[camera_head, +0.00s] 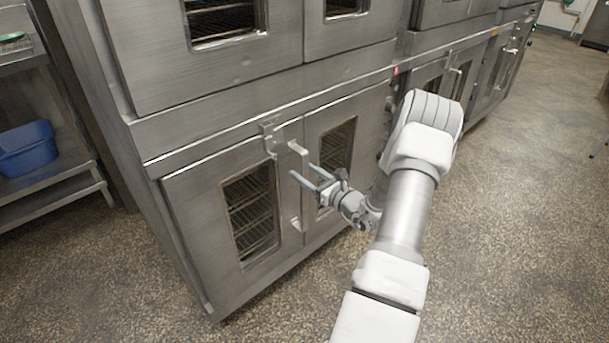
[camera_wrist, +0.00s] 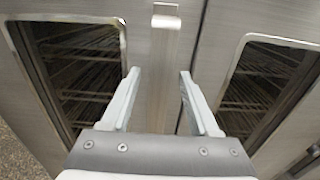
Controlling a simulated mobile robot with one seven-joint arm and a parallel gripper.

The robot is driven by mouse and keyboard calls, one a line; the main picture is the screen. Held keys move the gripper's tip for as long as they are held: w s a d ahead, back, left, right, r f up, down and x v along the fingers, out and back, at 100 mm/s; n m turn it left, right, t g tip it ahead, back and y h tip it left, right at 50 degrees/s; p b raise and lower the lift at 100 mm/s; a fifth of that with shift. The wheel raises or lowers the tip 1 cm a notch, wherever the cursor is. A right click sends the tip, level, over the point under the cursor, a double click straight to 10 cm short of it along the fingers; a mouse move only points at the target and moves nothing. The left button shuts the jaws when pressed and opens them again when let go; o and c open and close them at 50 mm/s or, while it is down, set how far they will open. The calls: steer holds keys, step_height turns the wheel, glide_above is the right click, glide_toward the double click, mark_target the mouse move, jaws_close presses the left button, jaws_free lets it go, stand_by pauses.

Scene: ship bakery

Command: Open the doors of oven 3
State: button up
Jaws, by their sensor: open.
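The lower oven in front of me has two steel doors with windows, a left door (camera_head: 200,205) and a right door (camera_head: 367,120). No number shows, so I cannot tell which oven is number 3. Both doors look shut. A vertical bar handle (camera_head: 304,165) stands near the seam. My gripper (camera_head: 308,176) is open, its two fingers pointing at the doors by the handle. In the wrist view the handle (camera_wrist: 162,60) runs down between the open fingers (camera_wrist: 157,95). I cannot tell whether the fingers touch it.
Upper oven doors (camera_head: 200,50) stand above. More ovens (camera_head: 490,70) continue to the back right. A shelf with a blue bin (camera_head: 28,150) is at the left.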

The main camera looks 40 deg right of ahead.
steer(key=shift+w, duration=0.25)
jaws_close()
stand_by(1.4)
